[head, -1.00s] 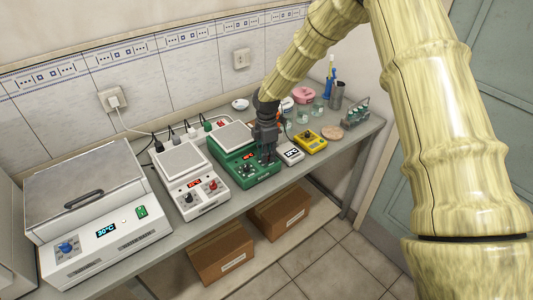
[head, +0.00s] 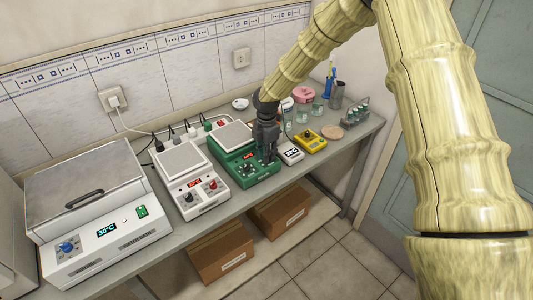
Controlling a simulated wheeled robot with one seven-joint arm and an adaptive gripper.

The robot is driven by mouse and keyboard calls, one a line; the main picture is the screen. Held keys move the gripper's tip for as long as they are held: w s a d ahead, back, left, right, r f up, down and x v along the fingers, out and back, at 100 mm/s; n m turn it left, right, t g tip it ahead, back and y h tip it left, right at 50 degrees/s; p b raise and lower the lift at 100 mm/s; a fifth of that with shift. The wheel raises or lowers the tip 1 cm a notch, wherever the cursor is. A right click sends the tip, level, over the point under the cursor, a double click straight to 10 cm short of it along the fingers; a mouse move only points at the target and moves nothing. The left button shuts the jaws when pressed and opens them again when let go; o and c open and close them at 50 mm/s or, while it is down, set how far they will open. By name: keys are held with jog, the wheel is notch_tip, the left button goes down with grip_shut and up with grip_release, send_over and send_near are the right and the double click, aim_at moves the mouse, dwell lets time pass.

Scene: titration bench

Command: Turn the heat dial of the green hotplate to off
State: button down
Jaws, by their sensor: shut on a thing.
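The green hotplate (head: 228,158) stands on the bench with its pale square top plate towards the wall. Its front panel carries a lit red display (head: 249,156) and a dark knob (head: 249,169) on the left side. My gripper (head: 268,158) points down at the right side of this front panel. It is shut on the heat dial there, which the fingers hide. I cannot read the dial's setting.
A white hotplate (head: 195,201) stands close on the left, and a water bath (head: 95,258) reading 30°C is further left. A small white device (head: 291,153) and a yellow meter (head: 311,143) stand close on the right. Glassware and a tube rack (head: 355,113) are at the right end.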

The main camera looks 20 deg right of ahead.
jog(key=c, duration=1.3)
grip_release()
jog(key=shift+d, duration=0.1)
jog(key=shift+o, duration=0.2)
jog(key=shift+r, duration=0.15)
notch_tip(320, 180, up, 12)
jog(key=shift+f, duration=0.2)
